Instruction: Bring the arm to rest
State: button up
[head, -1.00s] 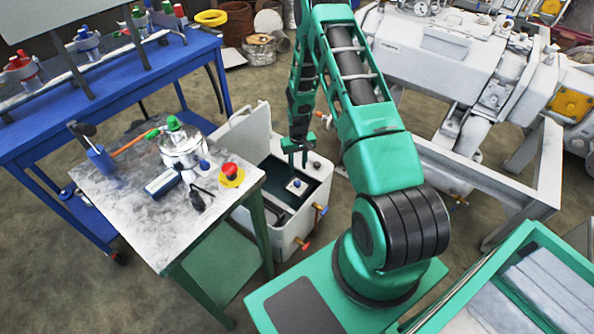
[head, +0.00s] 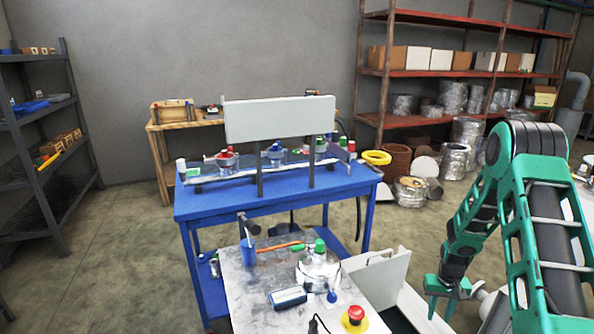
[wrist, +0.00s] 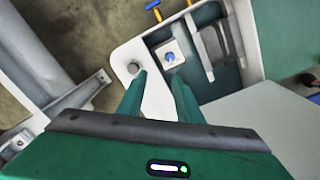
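My arm (head: 545,225), green with black joints, stands at the right of the head view, bent over and hanging down. My gripper (head: 440,303) points down over the white open-lidded box (head: 385,275). In the wrist view its two green fingers (wrist: 160,85) are spread apart with nothing between them. Below them, the box's white rim (wrist: 158,100) shows, along with a light square piece with a blue knob (wrist: 169,57) inside the box. The gripper looks clear of the box, but its exact height is hard to tell.
Shelves (head: 455,75) line the back. Floor at left is clear.

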jog(key=s+r+m, duration=0.1)
jog(key=s+r, duration=0.6)
jog(key=r, duration=0.6)
jog(key=s+r+m, duration=0.1)
jog(key=s+r, duration=0.6)
jog(key=r, duration=0.6)
jog(key=s+a+r, duration=0.2)
jog(key=s+r, duration=0.1)
jog(key=s, duration=0.4)
jog(key=s+a+r, duration=0.2)
jog(key=s+r, duration=0.1)
jog(key=s, duration=0.4)
jog(key=s+a+r+m, duration=0.1)
jog(key=s+a+r, duration=0.2)
jog(key=s, duration=0.4)
jog(key=shift+s+r+y, duration=0.25)
jog(key=shift+s+y, duration=0.05)
jog(key=shift+y, duration=0.1)
jog(key=shift+w, duration=0.1)
jog(key=shift+w+f, duration=0.25)
jog(key=shift+w, duration=0.25)
